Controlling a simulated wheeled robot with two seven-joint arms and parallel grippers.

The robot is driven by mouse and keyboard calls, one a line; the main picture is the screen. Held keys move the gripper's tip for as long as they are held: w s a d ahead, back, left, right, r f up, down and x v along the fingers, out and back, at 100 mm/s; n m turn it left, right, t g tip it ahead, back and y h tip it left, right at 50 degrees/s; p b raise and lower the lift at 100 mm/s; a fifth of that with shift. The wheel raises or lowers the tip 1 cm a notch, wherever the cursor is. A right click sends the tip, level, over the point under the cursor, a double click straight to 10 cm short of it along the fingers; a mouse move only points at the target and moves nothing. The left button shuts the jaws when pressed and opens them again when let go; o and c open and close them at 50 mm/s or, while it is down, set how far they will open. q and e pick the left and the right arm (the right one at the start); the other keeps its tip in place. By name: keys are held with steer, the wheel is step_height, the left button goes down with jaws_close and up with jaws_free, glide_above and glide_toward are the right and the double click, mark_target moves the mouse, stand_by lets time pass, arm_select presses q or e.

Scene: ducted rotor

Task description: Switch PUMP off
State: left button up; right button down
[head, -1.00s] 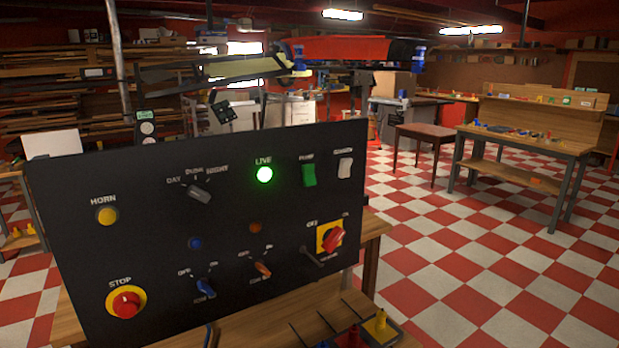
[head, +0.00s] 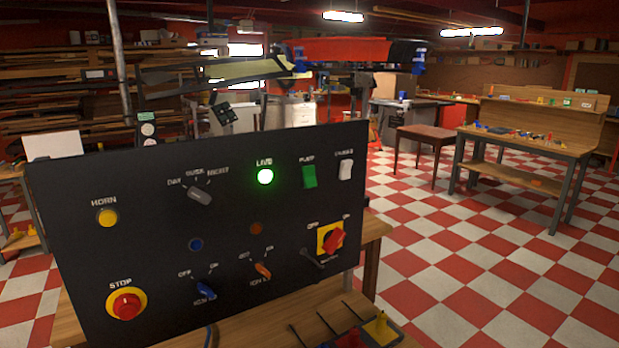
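The black control panel (head: 140,260) stands upright on a wooden bench in the head view. The green PUMP rocker switch (head: 309,177) is at its upper right, under its label; I cannot tell for certain which way it is tipped. The green LIVE lamp (head: 265,177) to its left is lit. A white rocker switch (head: 345,170) is just right of PUMP. Neither of my grippers shows in the head view, and nothing touches the panel.
The panel also carries a yellow HORN button (head: 107,218), a red STOP button (head: 126,306), a grey selector (head: 200,194), blue and orange switches, and a red rotary switch (head: 335,240). A tray with colored parts (head: 383,329) lies in front.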

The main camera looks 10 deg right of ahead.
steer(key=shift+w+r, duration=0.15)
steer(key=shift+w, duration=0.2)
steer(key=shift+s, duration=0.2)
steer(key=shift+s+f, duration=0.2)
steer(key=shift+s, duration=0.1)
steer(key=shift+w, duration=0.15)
